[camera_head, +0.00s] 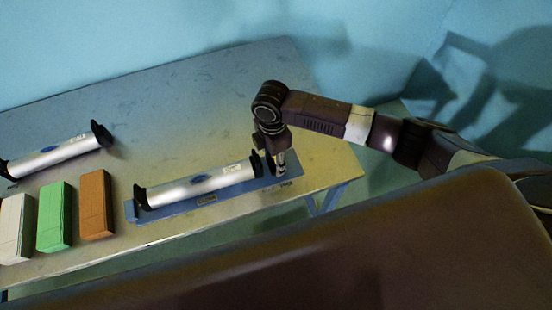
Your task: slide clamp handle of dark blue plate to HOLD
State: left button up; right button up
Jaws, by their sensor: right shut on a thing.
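The dark blue plate (172,213) lies near the front edge of the table. My right gripper (279,168) points down at the plate's right end, just right of the right bracket. It is shut on the clamp handle, which is mostly hidden by the fingers. Small lettering (286,184) shows on the plate beside the fingertips, too small to read. My left gripper is not in view.
A second silver roll (58,155) between black brackets lies at the left. White (14,228), green (54,216) and orange (96,204) boxes stand in front of it. The table's back middle (190,90) is clear. A large brown surface fills the lower foreground.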

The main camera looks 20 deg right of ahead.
jog(key=shift+s+a, duration=0.1)
jog(key=shift+a, duration=2.2)
jog(key=o, duration=1.3)
jog(key=shift+r, duration=0.2)
jog(key=r, duration=1.1)
jog(key=shift+w+r, duration=0.2)
jog(key=shift+r, duration=0.2)
